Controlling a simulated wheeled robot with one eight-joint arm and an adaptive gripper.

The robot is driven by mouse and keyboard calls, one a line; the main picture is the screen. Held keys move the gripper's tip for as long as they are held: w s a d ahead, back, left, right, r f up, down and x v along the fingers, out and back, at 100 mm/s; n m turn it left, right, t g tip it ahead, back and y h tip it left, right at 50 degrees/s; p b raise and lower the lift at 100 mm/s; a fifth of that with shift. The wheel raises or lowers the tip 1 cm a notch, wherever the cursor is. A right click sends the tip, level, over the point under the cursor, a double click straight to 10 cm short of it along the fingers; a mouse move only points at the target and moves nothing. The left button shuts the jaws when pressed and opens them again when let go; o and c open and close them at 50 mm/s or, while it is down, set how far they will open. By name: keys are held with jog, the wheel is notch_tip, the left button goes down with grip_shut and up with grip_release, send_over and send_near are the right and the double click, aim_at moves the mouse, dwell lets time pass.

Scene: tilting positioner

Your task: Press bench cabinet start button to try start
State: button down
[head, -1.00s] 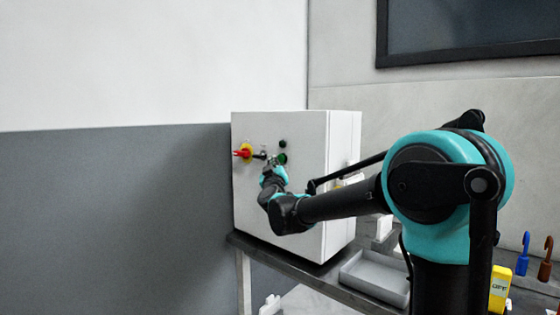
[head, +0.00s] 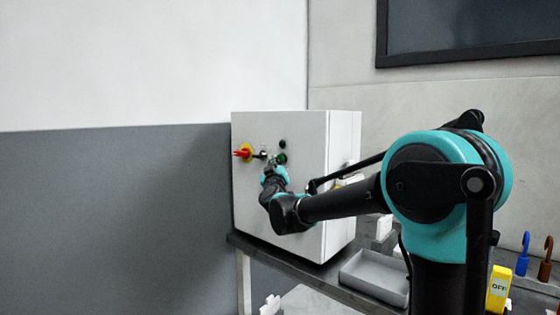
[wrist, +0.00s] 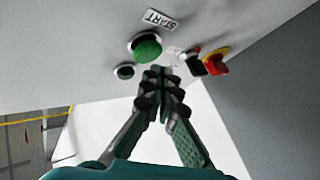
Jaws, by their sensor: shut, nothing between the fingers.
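The white bench cabinet (head: 311,137) stands on a bench, its front panel facing left. The green start button (head: 282,159) is on that panel; in the wrist view the green button (wrist: 148,47) sits beside a START label (wrist: 160,19). My gripper (head: 273,163) is at the panel, just left of and below the button. In the wrist view my gripper (wrist: 162,74) is shut and empty, its fingertips close to the button's edge. Contact cannot be told. The button's face is mostly unobstructed in the wrist view.
A red and yellow rotary switch (wrist: 214,63) and a black selector (wrist: 196,66) are near the fingertips. A small dark round fitting (wrist: 124,71) lies on the button's other side. A grey tray (head: 374,278) and a yellow OFF item (head: 500,287) are on the bench.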

jog(key=shift+d, duration=0.1)
dwell(0.5)
jog(key=shift+w+d, duration=0.15)
jog(key=shift+w, duration=0.15)
jog(key=shift+w+d, duration=0.35)
jog(key=shift+w, duration=0.05)
dwell(0.8)
jog(key=shift+s+a, duration=0.55)
jog(key=shift+s, duration=0.2)
jog(key=s+a, duration=0.1)
jog(key=s, duration=0.1)
jog(key=s+a, duration=0.2)
dwell(0.7)
dwell(0.5)
